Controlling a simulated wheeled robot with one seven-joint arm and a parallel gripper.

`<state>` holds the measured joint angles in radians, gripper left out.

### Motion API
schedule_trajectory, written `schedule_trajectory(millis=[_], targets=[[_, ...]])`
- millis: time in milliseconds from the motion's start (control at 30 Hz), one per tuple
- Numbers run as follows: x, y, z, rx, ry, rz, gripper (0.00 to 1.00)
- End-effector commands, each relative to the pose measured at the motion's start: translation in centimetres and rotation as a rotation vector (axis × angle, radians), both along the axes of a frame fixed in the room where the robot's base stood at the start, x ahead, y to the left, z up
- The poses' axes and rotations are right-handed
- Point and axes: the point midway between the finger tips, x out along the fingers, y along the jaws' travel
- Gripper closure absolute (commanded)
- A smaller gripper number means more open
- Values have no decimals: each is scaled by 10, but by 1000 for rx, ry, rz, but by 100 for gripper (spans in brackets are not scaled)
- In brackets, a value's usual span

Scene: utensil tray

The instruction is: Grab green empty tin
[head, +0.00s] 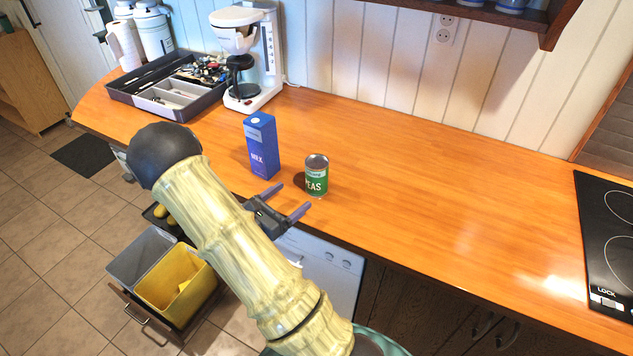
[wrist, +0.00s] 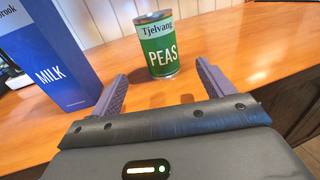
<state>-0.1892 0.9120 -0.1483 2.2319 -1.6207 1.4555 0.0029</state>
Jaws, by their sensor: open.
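The green tin (head: 317,178), labelled PEAS, stands upright on the orange wooden counter near its front edge. In the wrist view the tin (wrist: 158,46) stands ahead of my gripper, centred between the fingers and beyond their tips. My gripper (head: 288,199) is open and empty, just in front of the tin at the counter's front edge. In the wrist view its two purple fingers (wrist: 160,84) are spread apart. I cannot see whether the tin is empty.
A blue milk carton (head: 262,146) stands just left of the tin; it also shows in the wrist view (wrist: 52,58). A utensil tray (head: 122,92) and a white coffee maker (head: 262,98) are at the back left. A black cooktop (head: 597,232) is far right. The counter between is clear.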

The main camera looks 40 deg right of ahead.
Motion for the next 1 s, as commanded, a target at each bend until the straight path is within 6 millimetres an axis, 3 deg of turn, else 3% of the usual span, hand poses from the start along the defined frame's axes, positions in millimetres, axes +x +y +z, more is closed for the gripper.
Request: schedule_trajectory(millis=[333,800,1000], targets=[[8,-60,1,1,0,-4,20],[8,-75,0,1,0,-10,20],[12,-97,1,1,0,-8,20]])
